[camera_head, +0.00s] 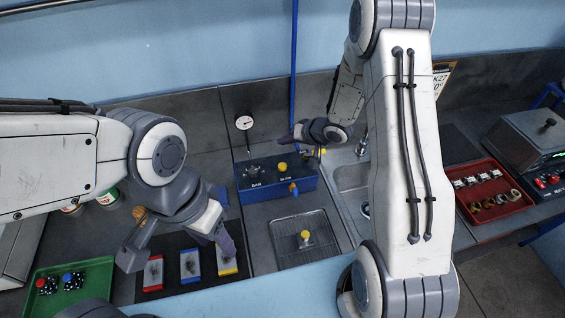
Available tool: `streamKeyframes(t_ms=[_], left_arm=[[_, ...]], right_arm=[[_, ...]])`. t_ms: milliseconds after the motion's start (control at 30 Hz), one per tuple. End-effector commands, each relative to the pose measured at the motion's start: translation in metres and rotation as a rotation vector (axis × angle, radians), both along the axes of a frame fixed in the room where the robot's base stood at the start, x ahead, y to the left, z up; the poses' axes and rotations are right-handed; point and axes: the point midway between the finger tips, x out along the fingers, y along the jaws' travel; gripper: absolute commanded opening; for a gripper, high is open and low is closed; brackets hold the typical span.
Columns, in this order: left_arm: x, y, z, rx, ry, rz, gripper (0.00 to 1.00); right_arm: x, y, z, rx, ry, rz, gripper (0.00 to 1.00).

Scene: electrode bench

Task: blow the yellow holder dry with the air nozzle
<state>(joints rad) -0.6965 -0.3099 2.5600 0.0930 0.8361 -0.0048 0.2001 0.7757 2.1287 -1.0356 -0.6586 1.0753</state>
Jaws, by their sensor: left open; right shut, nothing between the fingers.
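The yellow holder (305,236), a small piece with a yellow top, stands on the wire rack (283,248) below the blue blow box. My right gripper (290,138) is shut and empty above and behind the box, apart from the holder.
The dark tray (207,268) holds red, blue and yellow cards. A green tray (45,285) with dark pieces lies at left. A pressure gauge (244,122) stands behind the box. A sink (350,182) is partly hidden by my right arm. A red tray (512,213) lies at right.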

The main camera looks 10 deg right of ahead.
Motion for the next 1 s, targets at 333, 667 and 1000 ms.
streamKeyframes(t_ms=[333,667,1000], left_arm=[[0.0,0.0,-0.008,0.0,0.0,0.0,0.53],[0.0,0.0,-0.048,0.0,0.0,-0.004,0.53],[0.0,0.0,-0.087,0.0,0.0,0.001,0.53]], right_arm=[[0.0,0.0,-0.007,-0.003,0.0,0.0,0.0],[0.0,0.0,-0.042,-0.004,0.0,0.001,0.0],[0.0,0.0,-0.081,-0.004,0.001,0.0,0.0]])
